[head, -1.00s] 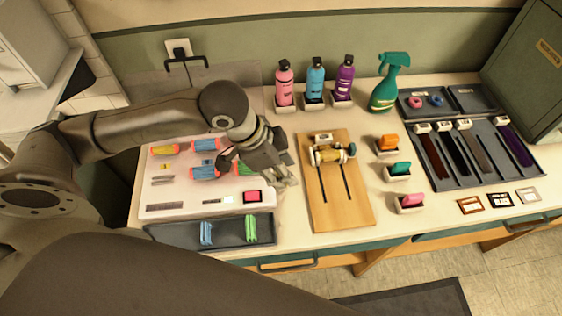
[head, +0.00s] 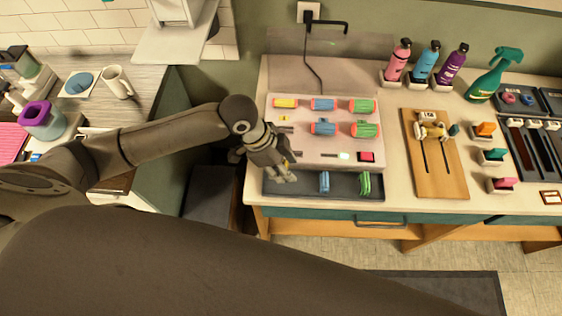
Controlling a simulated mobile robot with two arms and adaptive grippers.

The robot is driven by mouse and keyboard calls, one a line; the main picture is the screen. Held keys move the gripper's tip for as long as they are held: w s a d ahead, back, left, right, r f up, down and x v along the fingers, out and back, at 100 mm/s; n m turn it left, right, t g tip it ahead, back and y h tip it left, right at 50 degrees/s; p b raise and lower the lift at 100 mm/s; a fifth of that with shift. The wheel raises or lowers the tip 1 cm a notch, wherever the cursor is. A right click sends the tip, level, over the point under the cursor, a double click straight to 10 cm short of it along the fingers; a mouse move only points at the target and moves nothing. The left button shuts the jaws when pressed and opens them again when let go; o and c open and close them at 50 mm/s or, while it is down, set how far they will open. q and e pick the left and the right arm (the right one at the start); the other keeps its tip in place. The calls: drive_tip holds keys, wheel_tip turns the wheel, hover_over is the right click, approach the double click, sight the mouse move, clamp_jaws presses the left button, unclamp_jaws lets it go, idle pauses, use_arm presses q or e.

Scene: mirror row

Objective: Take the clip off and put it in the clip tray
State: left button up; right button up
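The clip tray (head: 344,187) is the long dark tray at the front edge of the pale mat. A blue clip group (head: 324,182) and a green clip group (head: 364,184) lie in it. My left gripper (head: 288,177) points down over the tray's left end, and its fingers hide part of it. A small yellow patch shows at its fingers, perhaps a yellow clip, but it is too small to tell. A yellow roller (head: 436,132) sits in a holder on the wooden board (head: 428,180). My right gripper is out of view.
Several coloured rollers (head: 323,104) lie on the pale mat (head: 304,157) behind the tray. Three bottles (head: 425,65) and a green spray bottle (head: 492,76) stand at the back right. A gap separates this table from the left counter with a mug (head: 118,82).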

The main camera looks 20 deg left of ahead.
use_arm(q)
drive_tip(key=shift+w+d+f+b, duration=0.1)
drive_tip(key=shift+d+f+b, duration=0.05)
drive_tip(key=shift+f+b, duration=0.9)
drive_tip(key=f+b, duration=0.2)
drive_tip(key=shift+a+b, duration=0.2)
drive_tip(key=shift+b, duration=0.1)
drive_tip(key=shift+f+b, duration=0.3)
drive_tip(key=shift+f, duration=0.7)
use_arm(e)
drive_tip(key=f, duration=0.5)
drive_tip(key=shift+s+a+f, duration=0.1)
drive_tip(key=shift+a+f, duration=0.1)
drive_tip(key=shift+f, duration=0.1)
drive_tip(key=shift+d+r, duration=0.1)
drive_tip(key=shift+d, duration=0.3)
use_arm(q)
drive_tip(key=shift+f+p, duration=0.1)
drive_tip(key=shift+p, duration=0.65)
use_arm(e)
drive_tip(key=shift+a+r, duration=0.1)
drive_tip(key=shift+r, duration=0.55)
